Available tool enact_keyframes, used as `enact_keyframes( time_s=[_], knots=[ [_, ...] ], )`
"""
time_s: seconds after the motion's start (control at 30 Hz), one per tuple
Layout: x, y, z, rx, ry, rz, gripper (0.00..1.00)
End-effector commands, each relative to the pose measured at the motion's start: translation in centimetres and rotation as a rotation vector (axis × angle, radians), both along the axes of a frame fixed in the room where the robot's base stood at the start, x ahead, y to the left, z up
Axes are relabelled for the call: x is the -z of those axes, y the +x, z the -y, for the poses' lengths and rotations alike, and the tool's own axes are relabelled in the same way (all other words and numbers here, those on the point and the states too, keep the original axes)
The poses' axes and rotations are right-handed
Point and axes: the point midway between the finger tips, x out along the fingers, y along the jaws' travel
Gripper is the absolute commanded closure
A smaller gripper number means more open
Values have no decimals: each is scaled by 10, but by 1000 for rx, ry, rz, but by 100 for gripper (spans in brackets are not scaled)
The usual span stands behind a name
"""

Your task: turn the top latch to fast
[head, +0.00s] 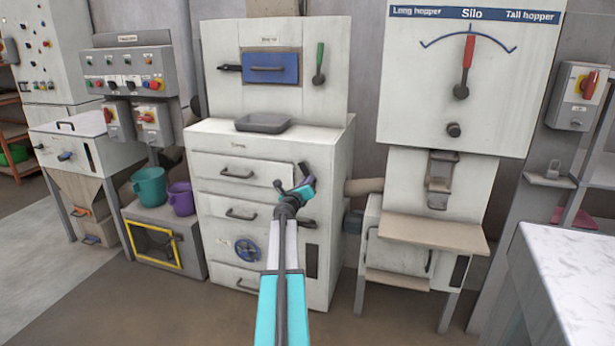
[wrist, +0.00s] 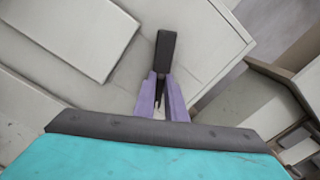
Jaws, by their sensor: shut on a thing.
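The top latch (head: 303,168) is a short dark bar at the right end of the top drawer on the white cabinet. In the head view it shows just above my gripper (head: 308,184), slightly tilted. In the wrist view the dark latch bar (wrist: 166,52) stands out from between the purple fingers of my gripper (wrist: 163,84). The fingers are shut on its near end. Its pivot and any marks around it are hidden or too small to read.
The top drawer (head: 238,169) is closed, with a grey tray (head: 263,123) on the cabinet top above it. A lower dark latch (head: 311,262) and a blue handwheel (head: 247,250) are below. A pipe (head: 364,186) and the silo stand (head: 432,230) are close on the right.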

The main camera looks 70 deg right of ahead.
Motion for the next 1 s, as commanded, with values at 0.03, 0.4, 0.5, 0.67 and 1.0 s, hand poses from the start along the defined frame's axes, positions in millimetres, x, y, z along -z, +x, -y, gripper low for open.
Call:
enact_keyframes(
  time_s=[0.03,0.4,0.5,0.67,1.0],
  knots=[
    [-7,0,2,2,-4,-46,100],
    [-2,4,2,3,-24,-397,100],
    [0,5,2,3,-29,-493,100],
    [2,7,2,4,-38,-644,100],
    [8,8,1,5,-54,-924,100]
  ],
)
